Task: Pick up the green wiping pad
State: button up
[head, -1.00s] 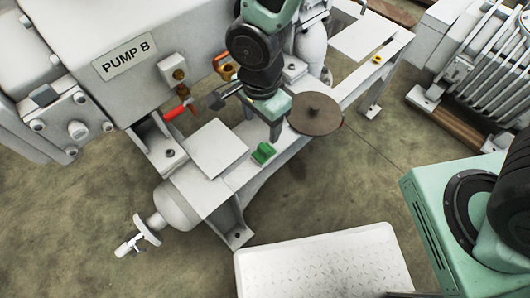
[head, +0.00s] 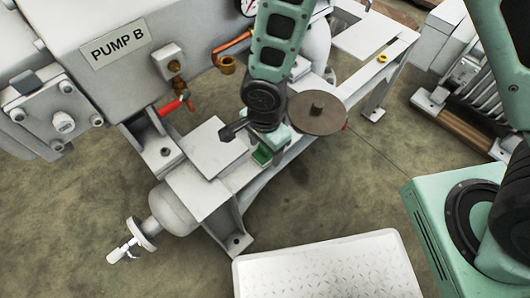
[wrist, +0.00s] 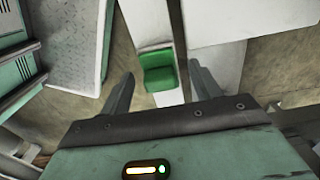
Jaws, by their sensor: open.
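The green wiping pad (head: 262,156) lies on a narrow white beam of the pump frame, partly hidden by my gripper in the head view. In the wrist view the green wiping pad (wrist: 158,71) shows whole, a small block with a raised part, lying between the lines of the two fingers and a little beyond the tips. My gripper (wrist: 159,78) is open and empty, one finger on each side of the pad. In the head view my gripper (head: 268,150) is over the pad; its height above it is hard to tell.
A brown round disc (head: 318,112) stands close to the right of my gripper. A white plate (head: 214,146) lies to the left, near a red-handled valve (head: 170,107) below the PUMP B housing (head: 100,60). A white tray (head: 325,268) is on the floor in front.

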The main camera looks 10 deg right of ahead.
jog(key=shift+c, duration=0.3)
jog(key=c, duration=1)
